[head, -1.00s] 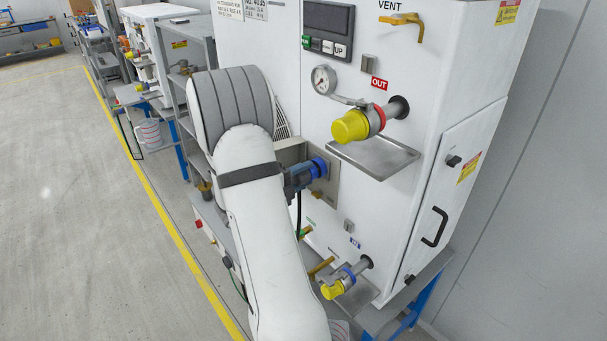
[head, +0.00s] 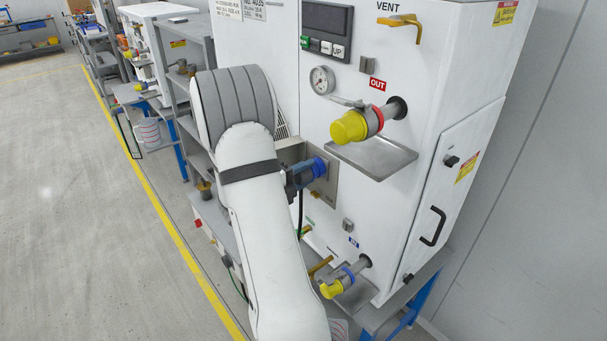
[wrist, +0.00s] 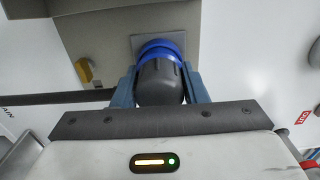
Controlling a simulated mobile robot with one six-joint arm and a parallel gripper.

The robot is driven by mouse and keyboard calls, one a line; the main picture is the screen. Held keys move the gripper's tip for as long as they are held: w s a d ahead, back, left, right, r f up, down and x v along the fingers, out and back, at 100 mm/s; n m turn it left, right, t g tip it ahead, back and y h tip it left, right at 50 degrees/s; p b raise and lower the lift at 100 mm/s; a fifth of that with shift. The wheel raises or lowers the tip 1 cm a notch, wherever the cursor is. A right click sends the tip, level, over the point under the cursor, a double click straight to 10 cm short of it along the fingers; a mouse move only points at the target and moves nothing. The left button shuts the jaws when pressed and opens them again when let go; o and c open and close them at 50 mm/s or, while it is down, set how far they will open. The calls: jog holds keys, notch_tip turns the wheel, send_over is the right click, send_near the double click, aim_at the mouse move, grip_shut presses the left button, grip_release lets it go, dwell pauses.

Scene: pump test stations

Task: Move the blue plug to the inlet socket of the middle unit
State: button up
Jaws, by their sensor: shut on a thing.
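The blue plug (head: 319,166), a dark body with a blue collar, points at the grey socket plate (head: 331,187) on the front of the nearest white unit (head: 420,130). In the wrist view, the dark plug body (wrist: 160,82) sits between the fingers of my gripper (wrist: 160,92), which is shut on it. The blue collar is up against a small square plate (wrist: 178,38). I cannot tell how deep the plug sits. In the head view my gripper (head: 296,180) is partly hidden by my arm. A black cable hangs below the plug.
Above right is the OUT pipe with a yellow cap (head: 349,128) over a metal drip tray (head: 372,156). Below is the IN pipe with a yellow cap (head: 332,290). A grey shelf rack (head: 187,95) and another white unit (head: 150,15) stand behind. The left floor is clear.

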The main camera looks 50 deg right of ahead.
jog(key=o, duration=1.4)
jog(key=a, duration=0.5)
jog(key=a+b, duration=0.1)
jog(key=a, duration=0.1)
jog(key=shift+w+a, duration=0.35)
jog(key=shift+w, duration=0.05)
